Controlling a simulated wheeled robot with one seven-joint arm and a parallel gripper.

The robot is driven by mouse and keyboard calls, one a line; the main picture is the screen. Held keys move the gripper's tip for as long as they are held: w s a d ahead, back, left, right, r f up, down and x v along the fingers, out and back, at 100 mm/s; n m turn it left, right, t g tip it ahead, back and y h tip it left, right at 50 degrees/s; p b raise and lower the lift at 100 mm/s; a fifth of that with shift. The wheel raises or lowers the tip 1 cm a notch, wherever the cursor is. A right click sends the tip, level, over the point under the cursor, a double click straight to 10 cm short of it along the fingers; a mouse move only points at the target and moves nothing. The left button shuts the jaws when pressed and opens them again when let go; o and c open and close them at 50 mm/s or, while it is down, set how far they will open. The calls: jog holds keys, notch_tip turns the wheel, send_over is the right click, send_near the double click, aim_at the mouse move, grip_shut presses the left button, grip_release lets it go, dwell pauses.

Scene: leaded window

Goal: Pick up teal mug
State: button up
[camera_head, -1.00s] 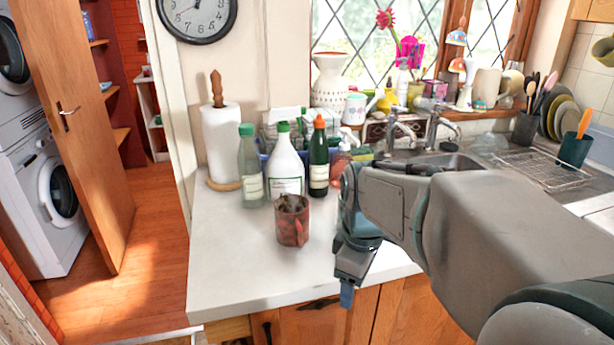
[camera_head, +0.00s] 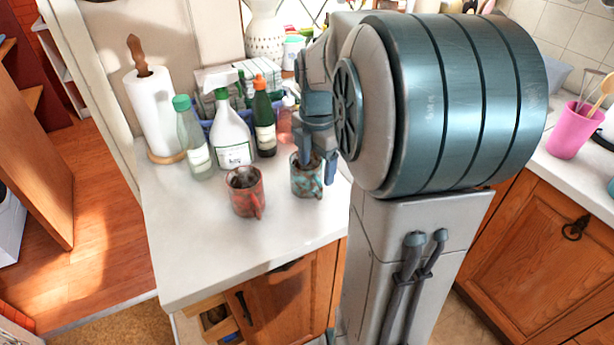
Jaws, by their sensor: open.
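The teal mug (camera_head: 306,187), patterned with reddish marks, stands upright on the white counter near its front edge. My gripper (camera_head: 318,172) is open and points down at it from above. One finger appears at or inside the mug's mouth, and the other is at its right side. I cannot tell whether either finger touches the mug. My fingers hide part of the mug's rim and right side.
A red mug (camera_head: 244,197) stands close to the left of the teal mug. Behind are a clear green-capped bottle (camera_head: 195,150), a white bottle (camera_head: 231,140), a dark orange-capped bottle (camera_head: 264,130) and a paper towel roll (camera_head: 156,110). The counter's front left (camera_head: 185,250) is clear.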

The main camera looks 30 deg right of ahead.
aim_at(317, 183)
notch_tip(317, 183, down, 8)
dwell(0.5)
jog(key=c, duration=1.4)
